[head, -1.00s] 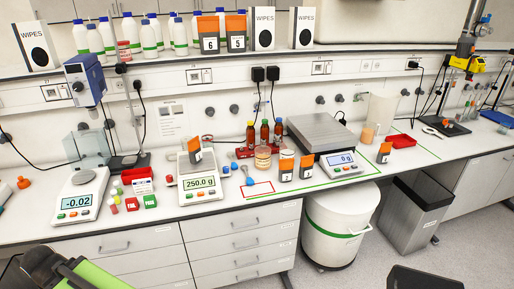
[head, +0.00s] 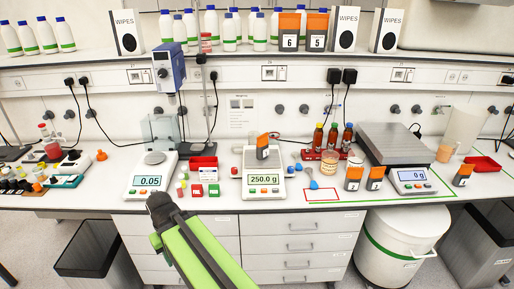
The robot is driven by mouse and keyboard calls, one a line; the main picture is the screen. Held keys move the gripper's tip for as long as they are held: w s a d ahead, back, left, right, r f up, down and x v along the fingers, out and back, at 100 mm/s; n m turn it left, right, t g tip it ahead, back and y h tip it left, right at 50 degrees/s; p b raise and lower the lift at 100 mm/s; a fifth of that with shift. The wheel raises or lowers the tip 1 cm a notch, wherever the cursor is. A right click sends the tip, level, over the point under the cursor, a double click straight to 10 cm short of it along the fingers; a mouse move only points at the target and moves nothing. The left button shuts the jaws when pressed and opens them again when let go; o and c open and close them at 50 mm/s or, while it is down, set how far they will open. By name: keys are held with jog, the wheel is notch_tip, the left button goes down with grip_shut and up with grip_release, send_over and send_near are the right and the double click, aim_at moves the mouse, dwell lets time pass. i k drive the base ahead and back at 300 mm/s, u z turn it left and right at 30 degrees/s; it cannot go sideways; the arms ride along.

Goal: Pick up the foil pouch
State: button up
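I cannot tell for sure which item is the foil pouch. Several orange-topped packs with dark, labelled fronts look like pouches. One pack (head: 262,147) stands on the middle balance (head: 264,184), which reads 250.0 g. Two more, a left one (head: 353,179) and a right one (head: 375,178), stand on the bench right of that balance, and another (head: 463,175) stands farther right. Packs marked 6 (head: 289,32) and 5 (head: 317,31) are on the upper shelf. My gripper (head: 158,202) is a dark end on my green arm, low in front of the left balance, apart from all packs. Its fingers are not clear.
The left balance (head: 150,181) reads 0.05. Red bins, small coloured vials and brown bottles (head: 333,138) crowd the bench. A red-outlined area (head: 322,195) near the front edge is bare. A white drum (head: 398,240) and a grey bin (head: 92,246) stand below.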

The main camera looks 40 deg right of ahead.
aim_at(262, 149)
jog(key=i, duration=0.9)
jog(key=z, duration=0.05)
